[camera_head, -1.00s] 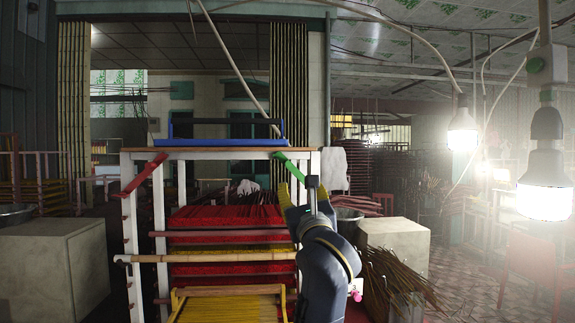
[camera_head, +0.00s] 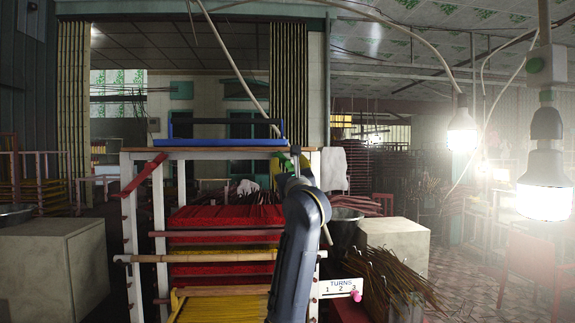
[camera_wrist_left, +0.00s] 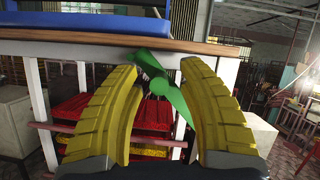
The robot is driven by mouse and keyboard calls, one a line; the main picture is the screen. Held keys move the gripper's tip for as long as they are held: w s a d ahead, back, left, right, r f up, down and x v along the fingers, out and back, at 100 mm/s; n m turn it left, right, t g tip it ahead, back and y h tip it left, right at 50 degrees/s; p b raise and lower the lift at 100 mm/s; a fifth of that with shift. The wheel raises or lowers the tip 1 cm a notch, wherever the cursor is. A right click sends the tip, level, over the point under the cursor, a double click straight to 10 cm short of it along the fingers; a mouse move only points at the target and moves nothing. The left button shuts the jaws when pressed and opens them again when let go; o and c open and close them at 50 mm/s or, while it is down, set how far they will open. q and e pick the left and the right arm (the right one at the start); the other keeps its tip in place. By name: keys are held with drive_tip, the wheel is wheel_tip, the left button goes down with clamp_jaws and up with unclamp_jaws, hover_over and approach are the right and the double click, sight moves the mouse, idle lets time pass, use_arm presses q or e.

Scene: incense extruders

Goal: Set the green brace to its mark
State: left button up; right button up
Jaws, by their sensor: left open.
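The green brace (camera_wrist_left: 162,88) is a lever at the upper right corner of the white rack, under its wooden top. In the left wrist view it slants from upper left to lower right around a round green hub. My left gripper (camera_wrist_left: 160,75) has two yellow ribbed fingers, spread apart on either side of the brace; I see no clear grip on it. In the head view my left gripper (camera_head: 288,165) is at that corner, and my arm hides most of the brace (camera_head: 284,158). I cannot make out the brace's mark. My right gripper is out of view.
A red brace (camera_head: 146,173) slants at the rack's left corner. A blue tray (camera_head: 215,141) sits on top. Red and yellow incense (camera_head: 225,218) fills the shelves. A TURNS sign (camera_head: 338,286) with a pink peg (camera_head: 356,296) is at lower right. Incense bundles (camera_head: 395,275) stand beside it.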

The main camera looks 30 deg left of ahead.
use_arm(q)
drive_tip(key=shift+w+a+r, duration=0.15)
clamp_jaws()
idle(0.4)
